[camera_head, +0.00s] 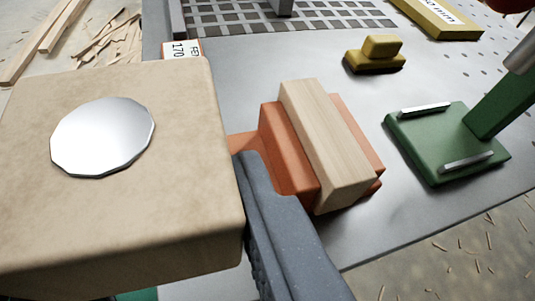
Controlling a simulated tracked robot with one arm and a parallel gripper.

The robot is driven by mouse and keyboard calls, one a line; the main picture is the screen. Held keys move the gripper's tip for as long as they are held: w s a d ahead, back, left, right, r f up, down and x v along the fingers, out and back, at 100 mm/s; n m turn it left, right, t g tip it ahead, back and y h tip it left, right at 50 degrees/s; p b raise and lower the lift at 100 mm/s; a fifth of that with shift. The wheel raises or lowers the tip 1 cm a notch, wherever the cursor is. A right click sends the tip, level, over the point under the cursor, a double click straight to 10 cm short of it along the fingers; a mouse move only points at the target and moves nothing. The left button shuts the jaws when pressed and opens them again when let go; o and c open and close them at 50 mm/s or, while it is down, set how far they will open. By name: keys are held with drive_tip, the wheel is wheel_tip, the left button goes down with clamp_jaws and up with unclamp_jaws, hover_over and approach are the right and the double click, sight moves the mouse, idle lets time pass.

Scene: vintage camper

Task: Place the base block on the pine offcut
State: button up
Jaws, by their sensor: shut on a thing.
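A large beige block with a round shiny metal disc on top, which I take for the base block (190,220), fills the left of the view close to the camera. One dark grey finger of my gripper (280,225) lies along its right side; the other finger is hidden. My gripper is shut on this block. The pine offcut (325,135) is a pale wooden bar between orange blocks (275,150) on the grey metal table, to the right of and beyond my finger. The held block is apart from the offcut in the picture; its height above the table is unclear.
A green tool with a square base (440,145) stands at the right. A small yellow piece (378,55) lies behind the offcut. A grid panel (265,20) and a yellow sign (440,15) are at the back.

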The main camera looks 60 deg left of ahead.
drive_tip(key=shift+s+d+f, duration=0.1)
drive_tip(key=shift+s+d, duration=0.1)
drive_tip(key=shift+s, duration=0.1)
hover_over(341, 150)
drive_tip(key=shift+s+f+p, duration=0.2)
drive_tip(key=shift+f+p, duration=0.25)
drive_tip(key=shift+f, duration=0.25)
drive_tip(key=shift+w+a+f, duration=0.1)
drive_tip(key=shift+w+f, duration=0.1)
drive_tip(key=shift+f, duration=1.55)
drive_tip(key=shift+f, duration=0.15)
drive_tip(key=o, duration=1)
drive_tip(key=shift+o, duration=0.2)
drive_tip(key=shift+r, duration=0.2)
